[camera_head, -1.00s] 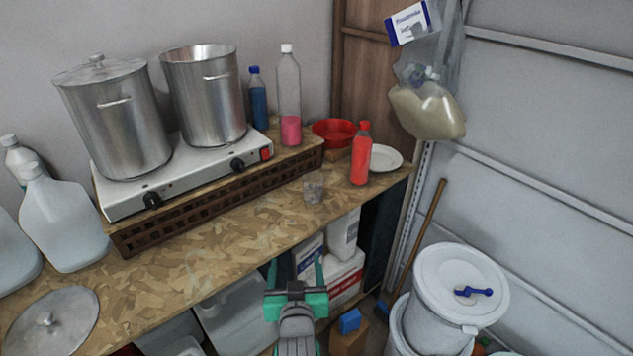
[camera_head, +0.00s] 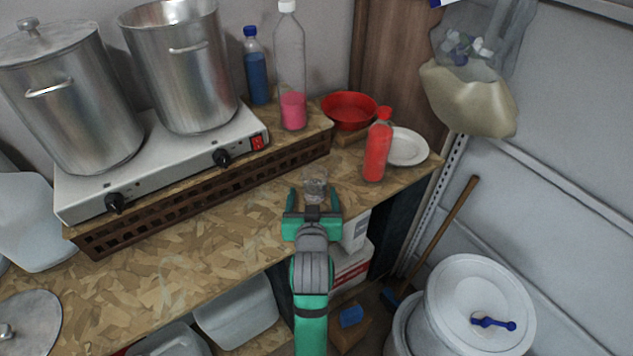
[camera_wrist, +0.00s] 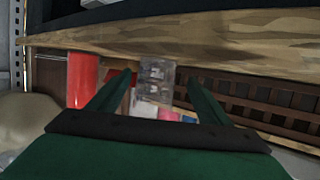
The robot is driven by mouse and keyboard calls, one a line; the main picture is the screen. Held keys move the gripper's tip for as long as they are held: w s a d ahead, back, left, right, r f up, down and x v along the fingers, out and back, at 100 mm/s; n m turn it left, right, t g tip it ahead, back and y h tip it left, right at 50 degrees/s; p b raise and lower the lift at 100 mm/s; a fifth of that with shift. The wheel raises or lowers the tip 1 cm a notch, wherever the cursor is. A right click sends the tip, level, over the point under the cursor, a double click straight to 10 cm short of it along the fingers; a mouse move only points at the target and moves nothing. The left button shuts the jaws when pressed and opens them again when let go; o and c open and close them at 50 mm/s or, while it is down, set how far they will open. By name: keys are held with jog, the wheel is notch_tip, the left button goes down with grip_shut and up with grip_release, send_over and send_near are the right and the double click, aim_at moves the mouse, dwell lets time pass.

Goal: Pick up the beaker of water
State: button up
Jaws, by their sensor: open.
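The beaker (camera_head: 315,180) is small and clear, and stands upright on the wood-chip worktop (camera_head: 195,235) near its front edge. It also shows in the wrist view (camera_wrist: 153,76), where the picture is upside down. My gripper (camera_head: 314,193) is open and empty, with its green fingers pointing at the beaker. In the wrist view the beaker appears between the two fingers (camera_wrist: 158,80), closer to the left one. I cannot tell whether the fingertips reach around it or stop just short. The water level inside is too small to make out.
A red bottle (camera_head: 377,150) stands just right of the beaker, with a white plate (camera_head: 410,148) and red bowl (camera_head: 349,108) behind. A slatted brown platform (camera_head: 205,190) bears the hotplate (camera_head: 165,165) and pots to the left. A white drum (camera_head: 475,310) stands on the floor at right.

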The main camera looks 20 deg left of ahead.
aim_at(315, 181)
jog(key=shift+d+r+x, duration=0.1)
jog(key=shift+d+x, duration=0.05)
jog(key=shift+x, duration=1.75)
jog(key=shift+d+r+x, duration=0.15)
jog(key=shift+x, duration=1.8)
jog(key=shift+w, duration=0.15)
jog(key=shift+c, duration=0.6)
jog(key=c, duration=1.1)
jog(key=shift+o, duration=0.2)
jog(key=shift+r, duration=0.15)
